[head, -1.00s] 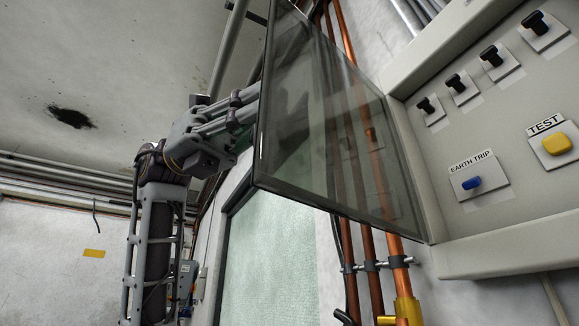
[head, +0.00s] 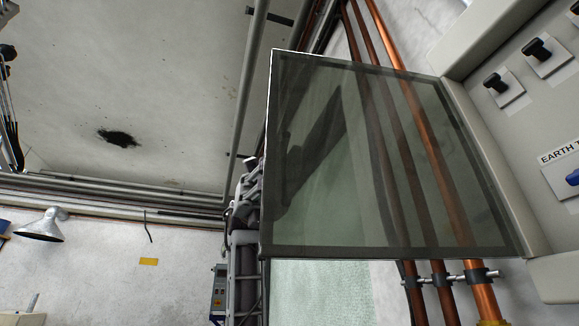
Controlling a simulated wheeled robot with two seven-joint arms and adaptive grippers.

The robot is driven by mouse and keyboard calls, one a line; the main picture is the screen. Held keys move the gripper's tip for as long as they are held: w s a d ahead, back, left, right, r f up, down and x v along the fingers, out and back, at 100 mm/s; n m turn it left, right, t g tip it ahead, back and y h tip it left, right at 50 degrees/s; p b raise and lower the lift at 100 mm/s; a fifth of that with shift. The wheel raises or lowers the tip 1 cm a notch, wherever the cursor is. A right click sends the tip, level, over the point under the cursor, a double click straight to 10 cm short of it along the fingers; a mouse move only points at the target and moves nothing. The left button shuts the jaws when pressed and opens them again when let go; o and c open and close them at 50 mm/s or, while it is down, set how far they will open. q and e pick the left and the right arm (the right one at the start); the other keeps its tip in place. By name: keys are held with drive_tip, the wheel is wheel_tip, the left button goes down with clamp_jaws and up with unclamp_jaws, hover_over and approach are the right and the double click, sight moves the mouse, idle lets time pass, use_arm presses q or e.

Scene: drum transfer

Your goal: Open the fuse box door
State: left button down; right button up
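The fuse box (head: 492,160) is at the right edge, with its grey frame and part of its panel in view. Its door (head: 400,247), a tinted see-through pane with a dark rim, stands wide open to the left of the box. It joins the box along the box's left side and shows nearly face-on. My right gripper is not in view.
Copper pipes (head: 480,292) run down the wall behind the door, held by a clamp. A lamp (head: 42,228) hangs at the lower left. Black switches (head: 537,49) and a blue button (head: 572,177) sit on the panel.

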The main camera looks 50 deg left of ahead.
use_arm(q)
drive_tip(key=shift+r, duration=0.2)
drive_tip(key=c, duration=1.5)
unclamp_jaws()
drive_tip(key=shift+w+d, duration=0.1)
drive_tip(key=shift+s+f, duration=0.1)
drive_tip(key=shift+s, duration=0.25)
drive_tip(key=shift+v, duration=6.1)
drive_tip(key=shift+d, duration=0.1)
